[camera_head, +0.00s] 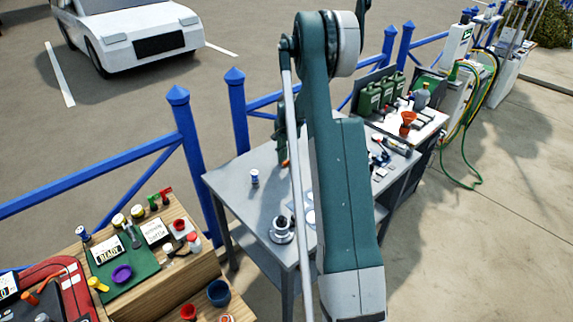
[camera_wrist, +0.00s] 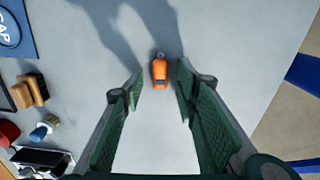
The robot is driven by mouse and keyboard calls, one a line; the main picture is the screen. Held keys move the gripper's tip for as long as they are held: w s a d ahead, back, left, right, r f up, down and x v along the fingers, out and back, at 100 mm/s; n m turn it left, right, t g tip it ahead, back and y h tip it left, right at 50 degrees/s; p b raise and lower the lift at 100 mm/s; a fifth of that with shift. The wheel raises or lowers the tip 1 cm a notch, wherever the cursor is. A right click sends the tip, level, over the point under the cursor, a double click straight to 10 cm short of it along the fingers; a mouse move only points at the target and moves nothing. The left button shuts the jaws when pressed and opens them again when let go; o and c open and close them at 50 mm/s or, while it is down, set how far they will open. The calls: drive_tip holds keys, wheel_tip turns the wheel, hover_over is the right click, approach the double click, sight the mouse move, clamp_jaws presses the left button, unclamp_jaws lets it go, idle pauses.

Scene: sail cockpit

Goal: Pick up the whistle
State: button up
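The orange whistle (camera_wrist: 160,72) lies on the grey tabletop (camera_wrist: 240,60) in the wrist view, with a small ring at its far end and a dark slot at its near end. My gripper (camera_wrist: 160,88) is open, with green padded fingers on either side of the whistle in the picture. No finger visibly touches it, and the height gap cannot be told. In the head view, a small orange bit (camera_head: 285,163) shows below the gripper, which is mostly hidden behind my arm.
In the wrist view, a blue cap-labelled mat (camera_wrist: 15,35), wooden brushes (camera_wrist: 34,90), a blue-and-white item (camera_wrist: 42,130) and a dark device (camera_wrist: 42,158) lie to the left. Bare tabletop surrounds the whistle. The table edge and a blue rail (camera_wrist: 302,72) are at right.

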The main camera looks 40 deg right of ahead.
sight(288, 161)
drive_tip(key=c, duration=0.8)
drive_tip(key=shift+r, duration=0.1)
drive_tip(key=shift+r, duration=4.95)
